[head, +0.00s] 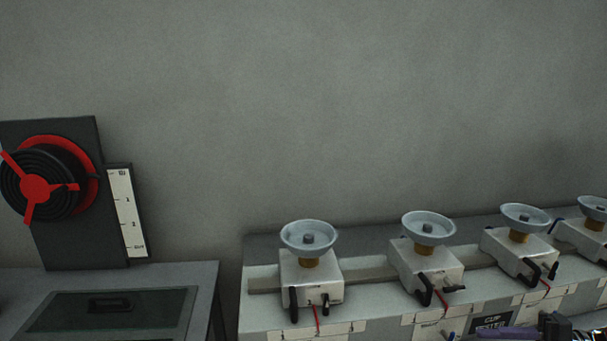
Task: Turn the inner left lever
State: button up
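A row of white boxes stands on a light bench, each with a grey dish on top and dark levers on its front. The leftmost box (312,285) has a black lever hanging down at its left (293,302) and a shorter one at its right (326,303). The second box (430,262) has a tilted black lever at its left (425,291) and one pointing right (453,289). The third box (508,254) has black levers at its right front (533,270). The fourth box is cut off by the right edge. I cannot make out my gripper's fingers.
Purple and black parts (508,332) cross the bottom right edge, possibly my arm, partly covering a "CUP TESTER" sign (492,321). A black panel with a red-and-black reel (40,185) stands on the left table. A gap separates table and bench.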

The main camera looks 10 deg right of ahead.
jog(key=s+a+f+m+g+h, duration=0.2)
jog(key=s+a+f+g+h, duration=0.35)
jog(key=a+h, duration=0.3)
jog(key=s+a+r+n+t+h, duration=0.2)
jog(key=a+r+n, duration=0.3)
jog(key=a, duration=0.5)
jog(key=s+a+r+n+t+h, duration=0.3)
jog(key=a+r+n+h, duration=0.1)
jog(key=a+r, duration=0.5)
jog(key=shift+a+n, duration=0.6)
jog(key=shift+a, duration=0.45)
